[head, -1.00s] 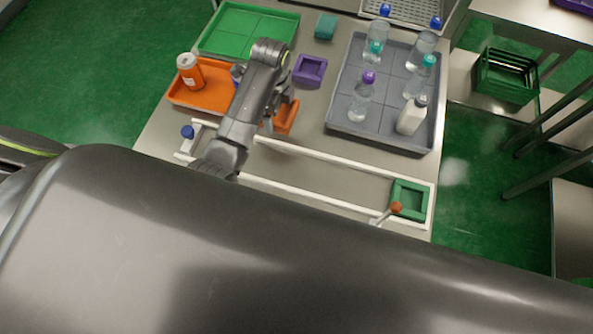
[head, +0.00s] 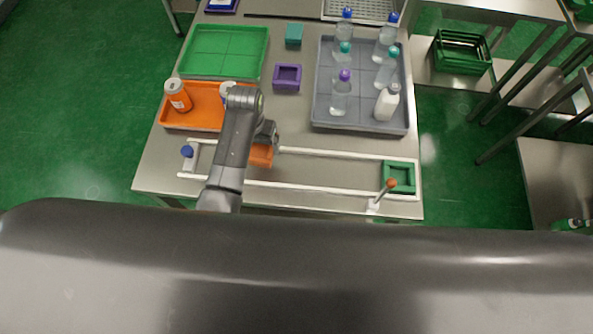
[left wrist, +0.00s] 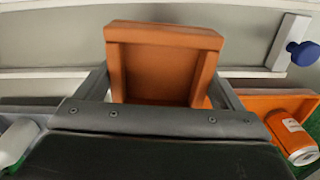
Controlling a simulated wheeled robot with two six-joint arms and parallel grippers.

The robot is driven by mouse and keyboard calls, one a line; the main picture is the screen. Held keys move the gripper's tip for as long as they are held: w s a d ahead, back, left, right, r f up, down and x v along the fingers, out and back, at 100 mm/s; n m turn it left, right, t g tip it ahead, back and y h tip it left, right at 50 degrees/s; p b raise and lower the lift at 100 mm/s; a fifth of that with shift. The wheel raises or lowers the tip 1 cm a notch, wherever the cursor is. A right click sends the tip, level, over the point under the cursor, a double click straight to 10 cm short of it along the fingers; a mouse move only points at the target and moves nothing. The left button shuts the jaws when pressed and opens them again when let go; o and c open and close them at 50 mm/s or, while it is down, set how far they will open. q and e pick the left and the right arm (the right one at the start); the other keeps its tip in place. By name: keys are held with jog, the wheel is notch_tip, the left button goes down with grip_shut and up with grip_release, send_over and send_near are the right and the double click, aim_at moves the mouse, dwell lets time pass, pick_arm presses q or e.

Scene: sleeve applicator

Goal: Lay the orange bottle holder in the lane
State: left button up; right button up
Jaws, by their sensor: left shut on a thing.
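The orange bottle holder (head: 261,155), a small square open frame, is held in my left gripper (left wrist: 163,95), between its two fingers in the left wrist view. The holder also fills the middle of that view (left wrist: 160,70). In the head view my arm partly covers it, and it appears over the lane's back rail; its height above the table is hard to tell. The lane is the long strip between two white rails (head: 330,153) at the table's front. A green holder (head: 398,177) sits at the lane's right end. My right gripper is out of view.
An orange tray (head: 205,116) with an orange can (head: 178,95) stands behind the lane. A blue knob (head: 187,151) is at the lane's left end, an orange-knobbed lever (head: 391,184) at its right. A purple holder (head: 287,78) and a grey bottle tray (head: 318,105) stand behind.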

aim_at(258, 151)
pick_arm(q)
jog(key=shift+s+n, duration=0.15)
jog(key=shift+n, duration=0.15)
jog(key=shift+s+f, duration=0.1)
notch_tip(258, 151, down, 6)
jog(key=shift+r, duration=0.25)
jog(key=shift+f+b, duration=2.15)
jog(key=shift+b, duration=0.5)
jog(key=shift+f, duration=0.15)
jog(key=o, duration=0.8)
jog(key=shift+o, duration=0.2)
